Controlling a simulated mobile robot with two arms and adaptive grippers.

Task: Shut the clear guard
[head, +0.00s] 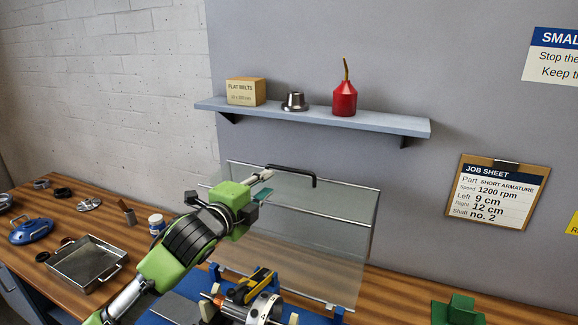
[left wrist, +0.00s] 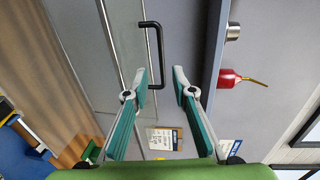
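The clear guard (head: 330,237) stands raised behind the balancing machine (head: 262,306), a see-through panel with metal rails. Its black handle (head: 300,171) is at the top edge. The guard (left wrist: 117,40) and its handle (left wrist: 158,50) also show in the left wrist view. My left gripper (head: 264,184) is at the guard's upper left, close to the handle. In the left wrist view the left gripper (left wrist: 161,80) is open and empty, and the handle's lower end appears between its fingertips. I cannot tell how far beyond the tips it lies. My right gripper is out of view.
A wall shelf (head: 320,117) above holds a belt box (head: 245,92), a metal part (head: 294,102) and a red oil can (head: 344,98). A metal tray (head: 88,262) and small items lie on the bench at left. A green block (head: 458,310) is at right.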

